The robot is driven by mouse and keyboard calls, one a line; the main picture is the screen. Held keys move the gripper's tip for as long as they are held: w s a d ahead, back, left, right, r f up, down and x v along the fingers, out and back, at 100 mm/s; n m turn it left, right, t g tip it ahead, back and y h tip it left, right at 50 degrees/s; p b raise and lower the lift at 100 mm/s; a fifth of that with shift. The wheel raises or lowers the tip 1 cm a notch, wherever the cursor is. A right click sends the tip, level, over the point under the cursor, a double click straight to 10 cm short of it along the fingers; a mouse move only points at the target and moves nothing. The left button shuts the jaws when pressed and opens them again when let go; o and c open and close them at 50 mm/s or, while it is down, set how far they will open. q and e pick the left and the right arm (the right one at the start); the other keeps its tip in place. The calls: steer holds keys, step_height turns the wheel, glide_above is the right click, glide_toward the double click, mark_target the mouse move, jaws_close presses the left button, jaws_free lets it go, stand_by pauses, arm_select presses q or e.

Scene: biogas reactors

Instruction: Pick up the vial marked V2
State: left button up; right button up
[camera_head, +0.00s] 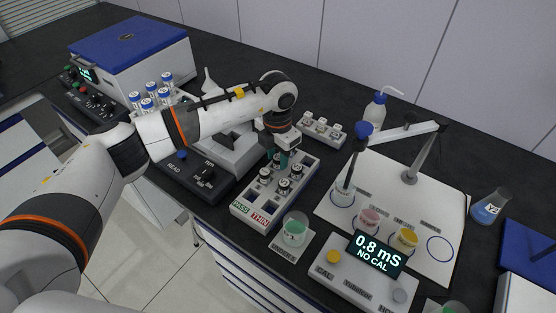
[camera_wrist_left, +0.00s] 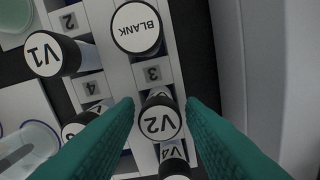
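The V2 vial (camera_wrist_left: 160,120) has a black cap with a white top marked V2. It stands in a white rack (camera_wrist_left: 122,82), seen as a long rack (camera_head: 248,211) in the head view. My left gripper (camera_wrist_left: 160,104) has teal fingers, one on each side of the V2 cap, with a thin gap showing beside it. In the head view this gripper (camera_head: 281,160) points down over the far part of the rack. The V1 vial (camera_wrist_left: 45,53), BLANK vial (camera_wrist_left: 136,28) and V4 vial (camera_wrist_left: 174,160) stand close by. Another vial (camera_wrist_left: 78,124) is partly hidden by the left finger.
A beaker of green liquid (camera_head: 295,230) stands before the rack. A meter (camera_head: 355,275) and white board with colored beakers are to the right. A reader device (camera_head: 205,170) lies left, a smaller vial rack (camera_head: 322,129) behind.

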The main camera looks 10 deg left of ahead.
arm_select(q)
steer(key=shift+f, duration=0.5)
steer(key=shift+c, duration=0.3)
steer(key=c, duration=0.7)
